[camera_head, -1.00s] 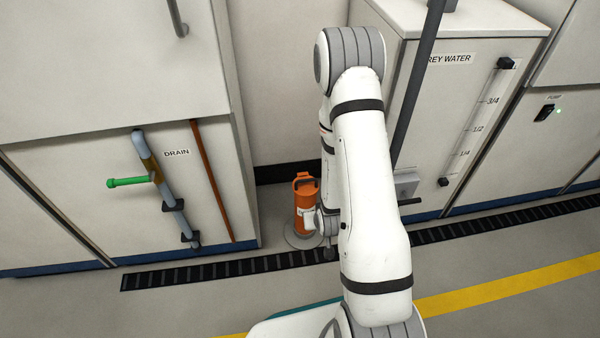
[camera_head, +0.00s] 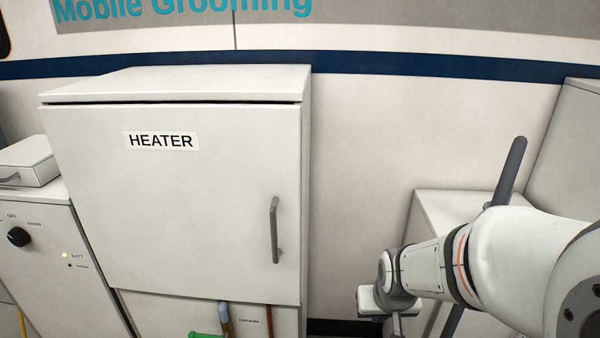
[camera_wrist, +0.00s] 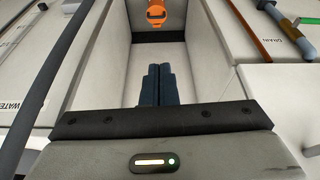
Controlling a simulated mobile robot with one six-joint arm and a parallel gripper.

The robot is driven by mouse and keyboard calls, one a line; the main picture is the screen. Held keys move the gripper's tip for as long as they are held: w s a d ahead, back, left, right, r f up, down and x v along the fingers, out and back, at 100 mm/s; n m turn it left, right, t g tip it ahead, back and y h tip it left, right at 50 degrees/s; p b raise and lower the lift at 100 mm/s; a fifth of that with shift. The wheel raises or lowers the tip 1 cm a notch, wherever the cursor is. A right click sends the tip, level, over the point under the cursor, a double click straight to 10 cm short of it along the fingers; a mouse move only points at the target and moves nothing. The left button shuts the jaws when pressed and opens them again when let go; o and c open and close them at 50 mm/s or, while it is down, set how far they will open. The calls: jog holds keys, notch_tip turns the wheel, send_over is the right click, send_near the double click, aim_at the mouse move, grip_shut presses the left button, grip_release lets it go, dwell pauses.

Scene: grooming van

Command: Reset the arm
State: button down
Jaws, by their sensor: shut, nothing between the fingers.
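My arm reaches in from the right edge of the head view, bent at the wrist. My gripper (camera_wrist: 156,70) shows in the wrist view as two dark blue fingers side by side, shut with nothing between them. In the head view the gripper's white body shows at the lower right, and its fingertips are hard to make out. An orange canister (camera_wrist: 156,14) stands in the gap between cabinets, ahead of and apart from the fingers in the wrist view. The head view does not show it.
A closed cabinet marked HEATER (camera_head: 160,141) stands left of the arm, with a grey handle (camera_head: 274,230). A green valve handle (camera_head: 207,335) shows at the bottom edge. A dark grey pole (camera_head: 508,170) passes close by the arm. Pale wall fills the space between cabinet and arm.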

jog(key=s+r+p, duration=0.3)
jog(key=s+r, duration=0.1)
jog(key=r, duration=0.5)
jog(key=s+a+r+g+p, duration=0.1)
jog(key=s+r+p, duration=0.3)
jog(key=r, duration=0.5)
jog(key=shift+s, duration=0.7)
jog(key=shift+a+r, duration=0.1)
